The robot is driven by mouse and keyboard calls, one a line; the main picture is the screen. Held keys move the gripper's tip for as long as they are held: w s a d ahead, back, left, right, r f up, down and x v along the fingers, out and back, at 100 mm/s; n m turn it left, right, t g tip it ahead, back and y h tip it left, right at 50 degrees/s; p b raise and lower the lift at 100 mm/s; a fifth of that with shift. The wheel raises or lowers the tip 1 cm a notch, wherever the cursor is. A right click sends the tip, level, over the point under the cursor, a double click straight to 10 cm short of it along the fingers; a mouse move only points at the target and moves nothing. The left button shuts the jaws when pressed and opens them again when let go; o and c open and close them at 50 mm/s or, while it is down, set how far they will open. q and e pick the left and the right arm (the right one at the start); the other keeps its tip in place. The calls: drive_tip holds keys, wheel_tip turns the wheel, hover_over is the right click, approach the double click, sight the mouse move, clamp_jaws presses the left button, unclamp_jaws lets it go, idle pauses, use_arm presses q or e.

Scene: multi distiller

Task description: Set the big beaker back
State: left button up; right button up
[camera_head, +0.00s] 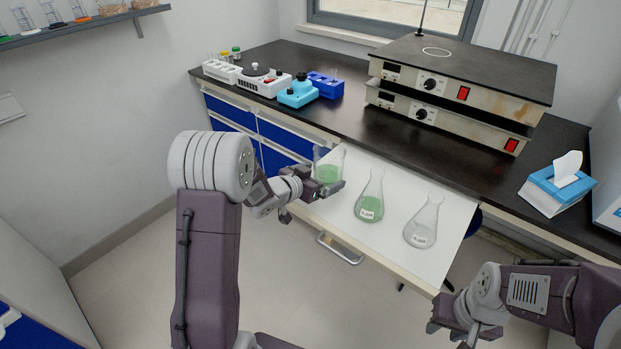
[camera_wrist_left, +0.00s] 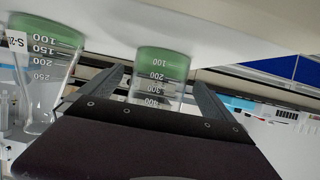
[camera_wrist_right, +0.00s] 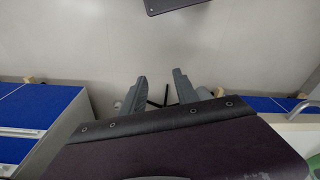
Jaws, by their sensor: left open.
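The big beaker (camera_head: 328,166) with green liquid stands at the left end of the white pull-out board (camera_head: 400,246). My left gripper (camera_head: 330,188) is at its near side, partly hiding its lower part. In the left wrist view the beaker (camera_wrist_left: 158,75) shows between the two spread fingers (camera_wrist_left: 163,90), which are open; I cannot tell whether either finger touches the glass. My right gripper (camera_head: 462,325) is off the board at the lower right. Its fingers (camera_wrist_right: 160,88) are apart with nothing between them.
A flask with green liquid (camera_head: 370,202) and a clear flask (camera_head: 422,228) stand on the board to the right of the beaker. The dark bench (camera_head: 350,110) behind holds stacked hot plates (camera_head: 450,85), a blue device (camera_head: 298,93), a blue rack (camera_head: 327,85) and a tissue box (camera_head: 556,188).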

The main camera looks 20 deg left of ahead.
use_arm(q)
drive_tip(key=p+v, duration=0.1)
drive_tip(key=v, duration=0.7)
drive_tip(key=shift+s+r, duration=0.1)
drive_tip(key=shift+s, duration=0.05)
